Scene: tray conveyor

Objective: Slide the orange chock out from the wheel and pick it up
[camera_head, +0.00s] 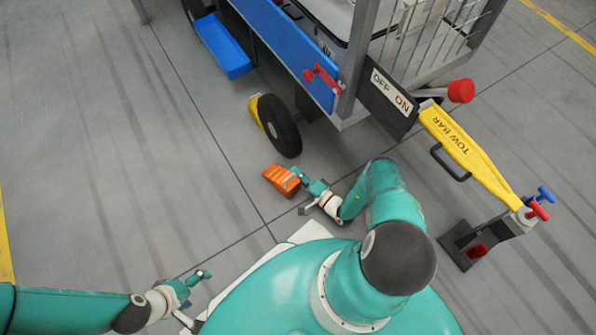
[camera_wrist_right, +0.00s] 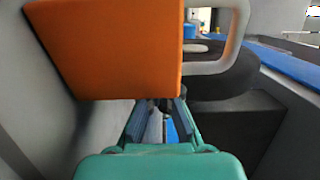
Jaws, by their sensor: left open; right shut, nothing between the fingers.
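The orange chock (camera_head: 277,180) is on the floor in front of the cart's black wheel (camera_head: 282,126), with a visible gap between them. It fills the upper left of the right wrist view (camera_wrist_right: 110,50), with a pale loop handle (camera_wrist_right: 240,42) beside it. My right gripper (camera_head: 297,173) is at the chock's right side. Its fingers (camera_wrist_right: 158,104) are closed together with nothing between them, their tips near the chock's lower edge; I cannot tell if they touch it. My left gripper (camera_head: 205,275) is open and empty at the lower left, far from the chock.
A yellow chock-like block (camera_head: 255,109) sits against the wheel's left side. A blue tray (camera_head: 222,46) hangs by the cart (camera_head: 345,122). A yellow tow bar (camera_head: 465,150) extends right to a dark stand (camera_head: 460,242). Floor left of the chock is clear.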

